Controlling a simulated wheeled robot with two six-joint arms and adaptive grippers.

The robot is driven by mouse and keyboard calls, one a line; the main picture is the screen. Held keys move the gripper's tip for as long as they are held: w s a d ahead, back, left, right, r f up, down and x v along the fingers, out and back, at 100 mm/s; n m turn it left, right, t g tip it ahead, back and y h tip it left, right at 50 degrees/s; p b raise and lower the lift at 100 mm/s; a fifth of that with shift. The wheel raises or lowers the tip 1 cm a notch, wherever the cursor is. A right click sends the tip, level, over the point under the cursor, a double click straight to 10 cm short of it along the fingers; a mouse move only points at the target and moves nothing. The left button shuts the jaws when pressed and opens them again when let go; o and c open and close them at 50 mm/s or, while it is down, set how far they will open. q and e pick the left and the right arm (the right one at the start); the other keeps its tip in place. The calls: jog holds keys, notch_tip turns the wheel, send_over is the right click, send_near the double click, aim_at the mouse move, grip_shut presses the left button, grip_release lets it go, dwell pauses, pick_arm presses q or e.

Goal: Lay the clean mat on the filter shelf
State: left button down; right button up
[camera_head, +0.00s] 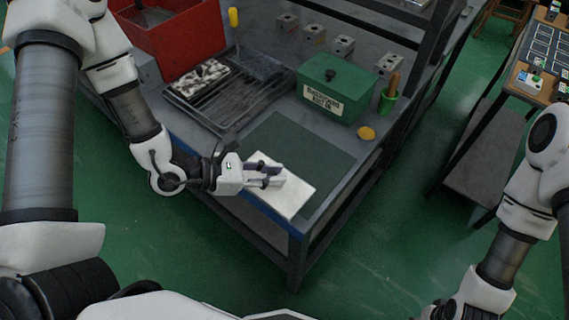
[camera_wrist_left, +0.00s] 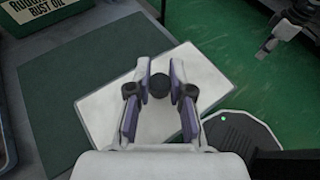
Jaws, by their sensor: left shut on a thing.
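A clean white mat (camera_head: 292,198) lies over the near corner of the bench, partly over a dark green pad. My left gripper (camera_head: 272,176) is shut on it; its fingers sit over the mat's upper left part. In the left wrist view the white mat (camera_wrist_left: 100,100) spreads beneath the fingers (camera_wrist_left: 158,88), with a dark round knob between them. A black-and-white speckled mat (camera_head: 200,77) lies on a dark slatted tray (camera_head: 228,104), which may be the filter shelf. My right gripper (camera_wrist_left: 272,40) shows small in the left wrist view; its opening is unclear.
The green pad (camera_head: 305,143) is mostly bare. A green rust-oil box (camera_head: 338,87) stands behind it, with a green cup (camera_head: 387,101) and a yellow disc (camera_head: 366,133) to its right. A red bin (camera_head: 175,40) stands at back left. Several metal blocks line the back.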

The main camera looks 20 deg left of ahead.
pick_arm(q)
jog(key=w, duration=0.3)
jog(key=w+p, duration=0.1)
jog(key=w, duration=0.2)
jog(key=w+p, duration=0.1)
jog(key=w, duration=0.1)
jog(key=shift+w+a+f, duration=0.1)
jog(key=shift+w+a, duration=0.3)
notch_tip(320, 180, down, 3)
jog(key=shift+s+f+p, duration=0.1)
jog(key=shift+s+p, duration=0.05)
jog(key=shift+p, duration=0.45)
jog(key=shift+f, duration=0.4)
jog(key=c, duration=1.1)
grip_release()
jog(key=shift+o, duration=0.2)
